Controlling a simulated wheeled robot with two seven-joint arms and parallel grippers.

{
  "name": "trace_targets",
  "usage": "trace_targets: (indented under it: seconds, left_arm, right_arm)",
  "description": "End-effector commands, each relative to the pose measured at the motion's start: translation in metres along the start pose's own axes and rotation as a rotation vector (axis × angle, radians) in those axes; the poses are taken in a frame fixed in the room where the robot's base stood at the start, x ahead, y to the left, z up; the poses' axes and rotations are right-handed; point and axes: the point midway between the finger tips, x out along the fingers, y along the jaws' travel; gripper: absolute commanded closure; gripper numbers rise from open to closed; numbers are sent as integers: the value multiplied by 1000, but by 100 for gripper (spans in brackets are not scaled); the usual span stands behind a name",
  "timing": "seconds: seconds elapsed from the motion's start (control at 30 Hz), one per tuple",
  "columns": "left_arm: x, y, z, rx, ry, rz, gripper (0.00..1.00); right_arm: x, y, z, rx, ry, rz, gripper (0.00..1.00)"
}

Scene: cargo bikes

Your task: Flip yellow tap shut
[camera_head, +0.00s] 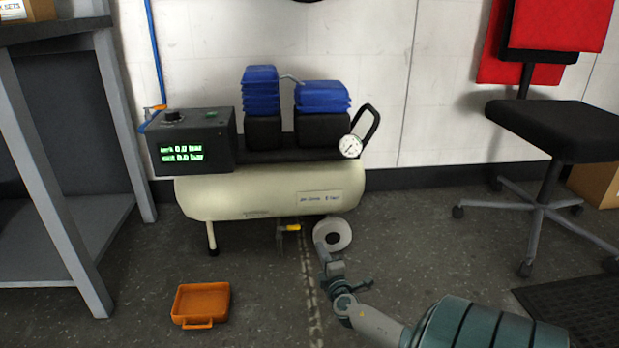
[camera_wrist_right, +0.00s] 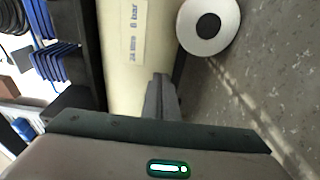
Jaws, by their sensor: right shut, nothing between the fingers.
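The yellow tap (camera_head: 293,228) hangs under the cream compressor tank (camera_head: 265,190). Its small yellow handle lies roughly level, pointing right, in the head view. I cannot make out the tap in the right wrist view. My right gripper (camera_head: 322,250) is to the right of the tap and a little lower in the picture, in front of the tank's pale wheel. Its fingers are together and empty; they also show in the right wrist view (camera_wrist_right: 160,92), with the tank (camera_wrist_right: 125,55) beyond them. My left gripper is not in view.
The pale wheel (camera_head: 340,224) sits close beside my right gripper. An orange case (camera_head: 201,304) lies on the floor at front left. Another orange-handled valve (camera_head: 156,107) is on the blue hose. A workbench (camera_head: 50,160) is left and a chair (camera_head: 555,125) right.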

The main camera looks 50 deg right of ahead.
Motion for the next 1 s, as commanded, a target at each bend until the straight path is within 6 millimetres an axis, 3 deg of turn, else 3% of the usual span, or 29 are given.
trace_targets:
  seconds: [0.1, 0.3, 1.0]
  left_arm:
    - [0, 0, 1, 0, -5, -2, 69]
    - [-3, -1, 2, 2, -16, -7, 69]
    - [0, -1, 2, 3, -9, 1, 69]
  right_arm:
    - [-7, 0, 15, -2, -1, -1, 100]
    - [-11, 0, 26, -1, 0, 0, 100]
    - [-11, 0, 26, -1, 0, 1, 100]
